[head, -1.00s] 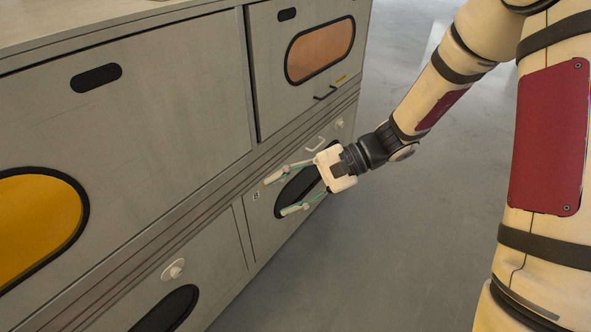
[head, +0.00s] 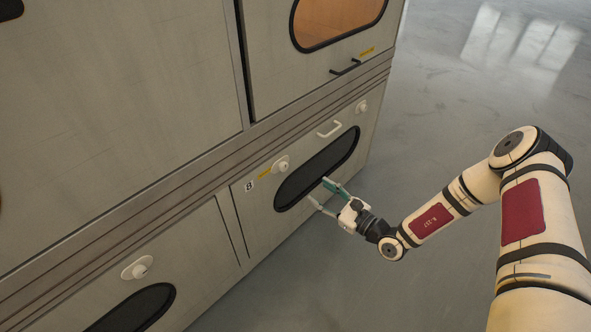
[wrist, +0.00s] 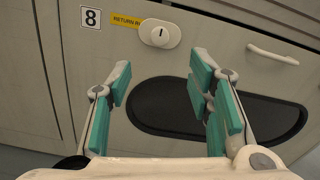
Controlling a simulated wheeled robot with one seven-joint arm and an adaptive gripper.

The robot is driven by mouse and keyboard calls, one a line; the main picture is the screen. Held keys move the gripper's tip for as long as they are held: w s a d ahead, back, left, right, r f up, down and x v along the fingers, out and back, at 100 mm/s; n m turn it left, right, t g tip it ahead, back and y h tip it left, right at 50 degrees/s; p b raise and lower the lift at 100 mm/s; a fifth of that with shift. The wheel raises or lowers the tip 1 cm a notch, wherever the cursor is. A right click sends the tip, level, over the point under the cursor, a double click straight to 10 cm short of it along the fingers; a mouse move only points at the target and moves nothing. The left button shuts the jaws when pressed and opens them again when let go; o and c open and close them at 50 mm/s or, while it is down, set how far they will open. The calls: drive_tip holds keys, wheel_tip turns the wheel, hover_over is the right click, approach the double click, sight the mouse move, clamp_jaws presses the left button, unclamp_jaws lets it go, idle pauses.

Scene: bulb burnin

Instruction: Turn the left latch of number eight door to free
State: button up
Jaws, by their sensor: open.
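The number eight door (head: 250,222) is a grey lower door with a dark oval window (head: 318,168) and an "8" label (head: 249,185). Its left latch (head: 282,165) is a round white knob on a plate, beside a yellow label. In the wrist view the left latch (wrist: 160,33) shows a dark upright mark and lies ahead, between and beyond my fingertips. My gripper (head: 320,190) is open and empty, in front of the window, below and right of the left latch. In the wrist view its green-padded fingers (wrist: 160,75) are spread apart. No contact with the latch shows.
The door's white handle (head: 329,129) and right latch (head: 361,107) are up and right of the left latch. A neighbouring lower door has its own latch (head: 138,268). A black handle (head: 345,67) sits on the upper door. Open floor (head: 440,110) lies to the right.

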sight(285, 168)
drive_tip(key=b+x, duration=0.3)
drive_tip(key=x, duration=1)
drive_tip(key=shift+w+a+b, duration=0.15)
drive_tip(key=shift+a+b, duration=0.05)
drive_tip(key=shift+b, duration=0.15)
drive_tip(key=shift+c, duration=0.2)
clamp_jaws()
